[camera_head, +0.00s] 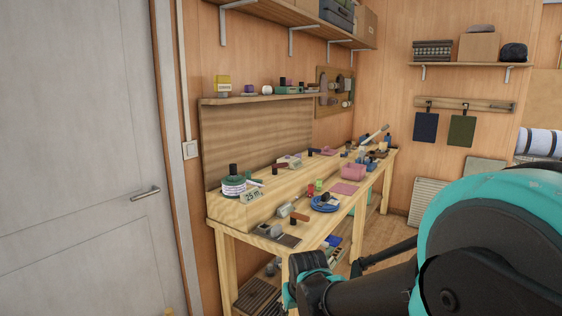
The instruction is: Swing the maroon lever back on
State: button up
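A small dark maroon piece (281,169) sits on the raised back step of the wooden workbench (275,201), right of a spool. It may be the maroon lever, but it is too small to tell its position. Other reddish-brown pieces lie farther along the step and on the lower bench top, so I cannot tell for sure which is the lever. My gripper (305,278) is low in front of the bench's near end, below the top and apart from the maroon piece. Its fingers are not clear, so I cannot tell whether it is open or shut.
A spool (233,186) with a "25 m" tag stands on the step's near end. A blue coil (324,204), a pink mat (344,188) and a pink bin (353,172) lie farther along the bench. A grey door (80,160) is at left. My arm hides the lower right.

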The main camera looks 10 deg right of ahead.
aim_at(275, 166)
jog(key=i+l+u, duration=0.1)
jog(key=l, duration=0.25)
jog(key=i+l+u, duration=0.1)
jog(key=i+l, duration=0.15)
jog(key=l, duration=0.15)
jog(key=i+l+u, duration=0.1)
jog(key=l, duration=0.3)
jog(key=i+l+u, duration=0.1)
jog(key=l, duration=0.3)
jog(key=i+l+u, duration=0.1)
jog(key=l, duration=0.3)
jog(key=i+l+u, duration=0.1)
jog(key=i+l, duration=0.15)
jog(key=l, duration=0.2)
